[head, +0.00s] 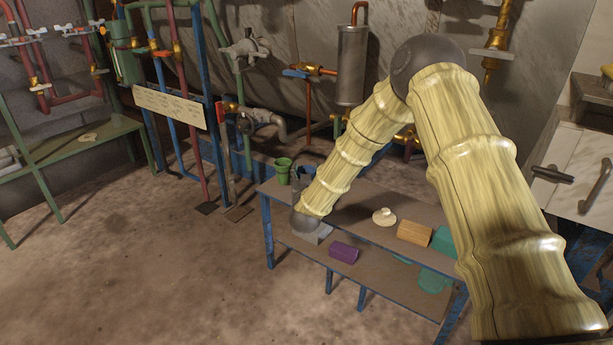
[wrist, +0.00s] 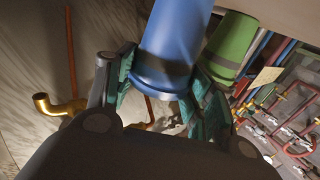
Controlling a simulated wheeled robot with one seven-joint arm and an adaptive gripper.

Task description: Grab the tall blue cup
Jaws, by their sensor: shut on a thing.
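The tall blue cup (wrist: 172,45) stands out in the wrist view, with a dark band around it near my gripper. My gripper (wrist: 160,92) is shut on it, with one green-padded finger on each side of the cup. A green cup (wrist: 229,48) is close beside the blue cup, to its right in the wrist view. In the head view the green cup (head: 284,170) stands at the left end of the bench top. I cannot make out the blue cup clearly in the head view, where my arm covers much of that area.
The blue-legged bench (head: 350,232) also holds a pale knobbed object (head: 384,217) and an orange-brown block (head: 414,233). A purple block (head: 344,252) lies on its lower shelf. Pipes and valves stand behind. The floor (head: 150,285) to the left is clear.

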